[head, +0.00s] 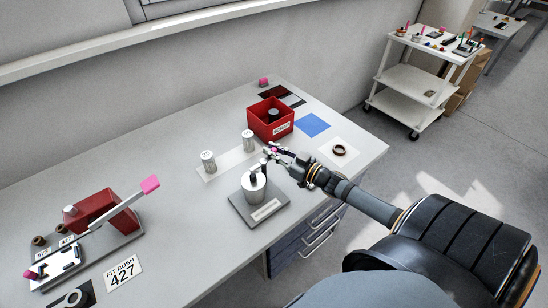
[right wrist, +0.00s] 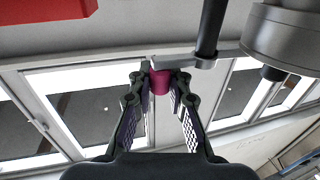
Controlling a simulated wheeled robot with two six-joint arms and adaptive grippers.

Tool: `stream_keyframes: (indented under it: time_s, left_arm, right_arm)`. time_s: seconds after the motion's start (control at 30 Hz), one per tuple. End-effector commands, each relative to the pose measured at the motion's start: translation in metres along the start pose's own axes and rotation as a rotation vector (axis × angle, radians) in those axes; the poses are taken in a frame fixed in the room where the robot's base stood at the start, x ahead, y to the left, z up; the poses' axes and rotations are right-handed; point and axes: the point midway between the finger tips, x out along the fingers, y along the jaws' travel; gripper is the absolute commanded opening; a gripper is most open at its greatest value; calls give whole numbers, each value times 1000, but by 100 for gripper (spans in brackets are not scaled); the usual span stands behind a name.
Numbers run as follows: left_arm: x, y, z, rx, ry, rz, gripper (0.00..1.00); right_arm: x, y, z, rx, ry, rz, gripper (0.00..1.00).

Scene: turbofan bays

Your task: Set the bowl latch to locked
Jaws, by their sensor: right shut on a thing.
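The silver bowl unit (head: 254,187) stands upright on a grey labelled base (head: 268,210) near the front of the bench. In the right wrist view a pink knob (right wrist: 160,82) sits at the end of a grey lever (right wrist: 183,62), beside a black post (right wrist: 210,28) and a large grey cylinder (right wrist: 291,38). I take this lever to be the bowl latch. My right gripper (right wrist: 161,78) is shut on the pink knob. In the head view my right gripper (head: 273,152) is beside the top of the bowl unit, and its fingers hide most of the latch. My left gripper is not in view.
Two silver cylinders (head: 208,161) stand on a pale strip behind the unit. A red bin (head: 270,121) stands behind the gripper. A blue mat (head: 312,125) and a dark ring (head: 339,150) lie to the right. A pink-handled lever fixture (head: 120,205) is at the left.

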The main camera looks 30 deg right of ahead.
Motion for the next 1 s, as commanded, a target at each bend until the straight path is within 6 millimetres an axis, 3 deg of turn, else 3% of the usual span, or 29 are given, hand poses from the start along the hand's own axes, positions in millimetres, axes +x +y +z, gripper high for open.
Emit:
stream_keyframes:
  time_s: [0.03,0.37,0.4,0.57,1.0]
  left_arm:
    - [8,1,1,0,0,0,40]
    - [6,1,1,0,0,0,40]
    - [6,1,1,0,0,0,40]
    - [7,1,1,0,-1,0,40]
    - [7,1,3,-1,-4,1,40]
  right_arm:
    - [1,0,4,-3,-1,-14,0]
    - [1,0,0,2,-3,-23,0]
    - [1,0,0,2,-3,-22,20]
    - [1,0,0,2,-3,-22,40]
    - [-8,-1,1,2,-5,-27,40]
